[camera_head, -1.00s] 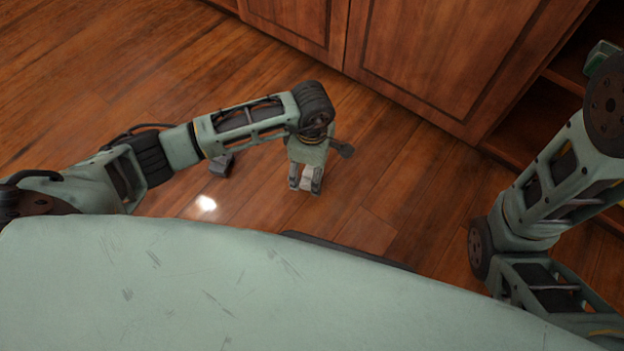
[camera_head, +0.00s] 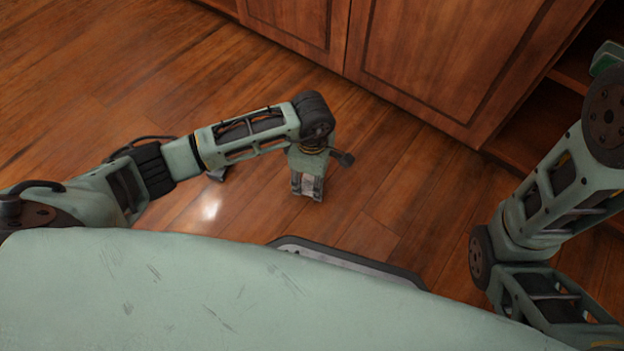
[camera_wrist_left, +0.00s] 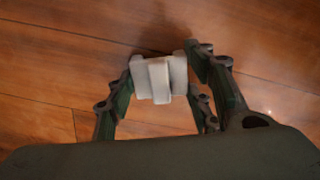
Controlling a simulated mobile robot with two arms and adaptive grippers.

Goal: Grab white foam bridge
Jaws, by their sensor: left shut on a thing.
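The white foam bridge (camera_wrist_left: 158,78) is a small blocky white piece between the fingers of my left gripper (camera_wrist_left: 165,80) in the left wrist view. The fingers press on it from both sides, so the gripper is shut on it. In the head view my left gripper (camera_head: 307,190) points down over the wood floor, and a bit of the white bridge (camera_head: 308,181) shows between its fingers. The height above the floor is hard to tell. My right arm comes in at the right edge of the head view; its gripper is not in view.
Wood cabinet doors (camera_head: 440,60) stand at the top of the head view. An open shelf (camera_head: 540,125) is at the right, beside my right arm. A small dark grey object (camera_head: 217,174) lies on the floor, partly hidden behind my left arm. The floor around my left gripper is clear.

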